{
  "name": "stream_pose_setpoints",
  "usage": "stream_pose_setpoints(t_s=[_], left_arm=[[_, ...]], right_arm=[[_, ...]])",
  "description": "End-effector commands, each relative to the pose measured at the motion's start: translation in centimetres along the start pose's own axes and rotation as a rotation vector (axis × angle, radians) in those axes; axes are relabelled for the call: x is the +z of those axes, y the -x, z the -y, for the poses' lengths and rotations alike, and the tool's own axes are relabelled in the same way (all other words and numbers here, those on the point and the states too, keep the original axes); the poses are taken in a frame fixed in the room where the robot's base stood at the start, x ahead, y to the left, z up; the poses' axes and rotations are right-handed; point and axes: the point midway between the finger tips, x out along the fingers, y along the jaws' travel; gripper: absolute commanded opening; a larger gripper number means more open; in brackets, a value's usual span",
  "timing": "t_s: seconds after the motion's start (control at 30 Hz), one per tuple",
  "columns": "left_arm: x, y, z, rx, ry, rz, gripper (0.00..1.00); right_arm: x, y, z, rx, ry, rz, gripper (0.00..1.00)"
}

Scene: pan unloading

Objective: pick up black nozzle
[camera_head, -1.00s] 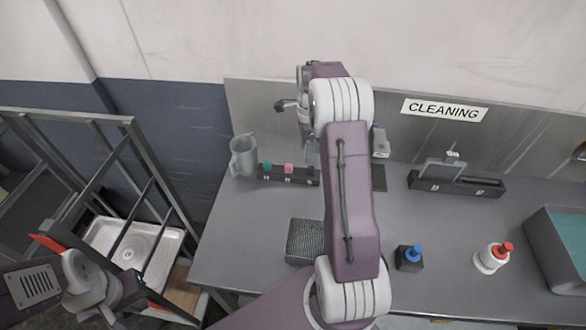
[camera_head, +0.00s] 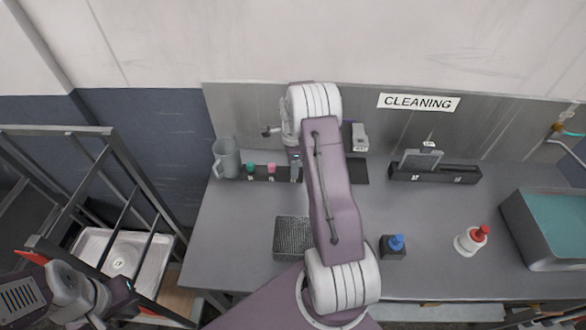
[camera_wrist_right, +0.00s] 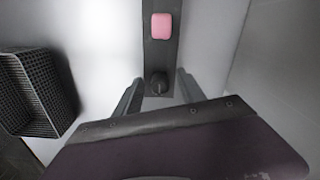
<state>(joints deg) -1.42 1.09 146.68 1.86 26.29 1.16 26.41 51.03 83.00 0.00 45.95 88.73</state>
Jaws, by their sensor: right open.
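The black nozzle (camera_wrist_right: 158,82) stands in a dark rack (camera_wrist_right: 158,56), below a pink nozzle (camera_wrist_right: 162,25) in the right wrist view. My right gripper (camera_wrist_right: 161,88) is open, with one finger on each side of the black nozzle and visible gaps between. In the head view, my right gripper (camera_head: 296,168) is at the right end of the rack (camera_head: 262,178) and hides the black nozzle there. My left gripper (camera_head: 122,292) is at the lower left, away from the table; its jaws are not clear.
A green nozzle (camera_head: 250,167) is in the rack, with a grey jug (camera_head: 226,158) to its left. A dark mesh basket (camera_head: 292,238), a blue-topped bottle (camera_head: 394,247) and a red-topped bottle (camera_head: 471,240) stand nearer. A basin (camera_head: 545,258) is at right.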

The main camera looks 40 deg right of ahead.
Motion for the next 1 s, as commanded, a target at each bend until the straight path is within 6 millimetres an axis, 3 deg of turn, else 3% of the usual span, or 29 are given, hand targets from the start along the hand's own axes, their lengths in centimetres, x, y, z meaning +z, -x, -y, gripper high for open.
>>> stream_pose_setpoints(t_s=[0.1,0.3,0.67,0.9,1.0], left_arm=[[0.0,0.0,0.0,0.0,0.0,0.0,0.0],[0.0,0.0,0.0,0.0,0.0,0.0,0.0],[0.0,-0.2,0.0,0.0,0.0,0.0,0.0],[0.1,-1.2,0.0,0.0,0.0,0.0,0.0],[0.2,-1.6,0.0,0.0,0.0,0.0,0.0]], right_arm=[[0.0,0.0,0.0,0.0,0.0,0.0,0.47],[0.0,0.0,0.0,0.0,0.0,0.0,0.0],[0.0,0.4,0.1,-0.002,0.0,0.0,0.0],[0.0,4.2,0.1,-0.006,0.0,0.0,0.0],[-2.5,5.3,0.0,-0.004,-0.006,0.0,0.0]])
